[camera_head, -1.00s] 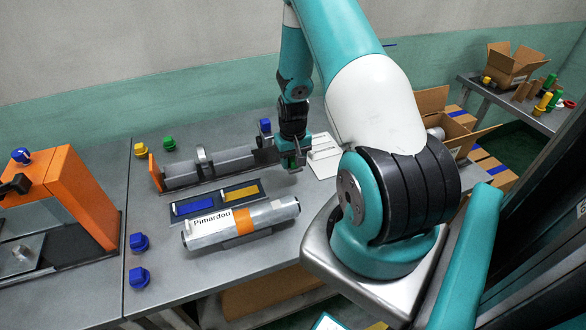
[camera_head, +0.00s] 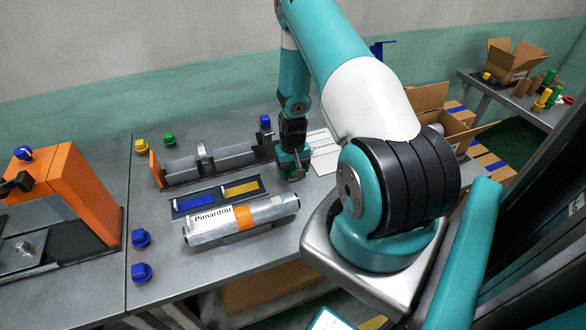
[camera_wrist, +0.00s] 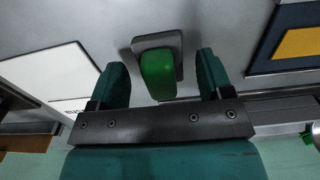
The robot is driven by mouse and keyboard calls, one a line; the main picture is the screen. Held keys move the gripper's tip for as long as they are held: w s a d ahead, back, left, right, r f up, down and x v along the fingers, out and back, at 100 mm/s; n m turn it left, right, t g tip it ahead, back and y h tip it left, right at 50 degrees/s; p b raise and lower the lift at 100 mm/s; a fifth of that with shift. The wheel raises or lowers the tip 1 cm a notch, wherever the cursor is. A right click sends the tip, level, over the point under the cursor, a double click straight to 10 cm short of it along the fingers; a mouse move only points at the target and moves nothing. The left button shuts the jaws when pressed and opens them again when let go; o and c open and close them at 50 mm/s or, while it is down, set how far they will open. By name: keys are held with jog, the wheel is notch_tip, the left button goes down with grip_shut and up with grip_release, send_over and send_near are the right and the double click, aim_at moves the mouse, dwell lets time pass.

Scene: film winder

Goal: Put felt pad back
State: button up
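My gripper (camera_head: 293,172) is low over the table, right of the dark tray and near the right end of the grey winder rail. In the wrist view its two green fingers (camera_wrist: 160,82) stand apart. A small green block (camera_wrist: 158,72) on a grey rectangular base lies between them, with gaps visible on both sides. A dark tray (camera_head: 177,212) holds a blue strip (camera_head: 197,202) and a yellow strip (camera_head: 241,188); the yellow strip also shows in the wrist view (camera_wrist: 300,43). I cannot tell which piece is the felt pad.
A grey roll labelled Pimardou (camera_head: 240,221) lies in front of the tray. The winder rail (camera_head: 220,168) is behind it. A white sheet (camera_head: 323,152) lies right of my gripper. Blue (camera_head: 141,272), green (camera_head: 169,139) and yellow (camera_head: 141,146) knobs stand around. An orange machine (camera_head: 75,195) is left.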

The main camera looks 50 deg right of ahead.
jog(key=shift+r, duration=0.1)
notch_tip(320, 180, up, 12)
jog(key=b, duration=0.3)
jog(key=w+a+r+n+t+y, duration=0.1)
jog(key=a+r+n, duration=0.2)
jog(key=a+r, duration=0.55)
jog(key=w+a+r+n+y, duration=0.15)
jog(key=a+r, duration=0.45)
jog(key=a, duration=0.6)
jog(key=s+a+r+n, duration=0.3)
jog(key=s+a, duration=0.3)
jog(key=s+a+r+n+y, duration=0.1)
jog(key=s+a+r+n, duration=0.2)
jog(key=s+a, duration=0.2)
jog(key=s+a+r+n+g, duration=0.1)
jog(key=s+a+r+n, duration=0.2)
jog(key=s+a, duration=0.3)
jog(key=shift+s+a+r+y, duration=0.3)
jog(key=shift+s+a+y, duration=0.05)
jog(key=shift+a, duration=0.1)
jog(key=shift+c, duration=0.2)
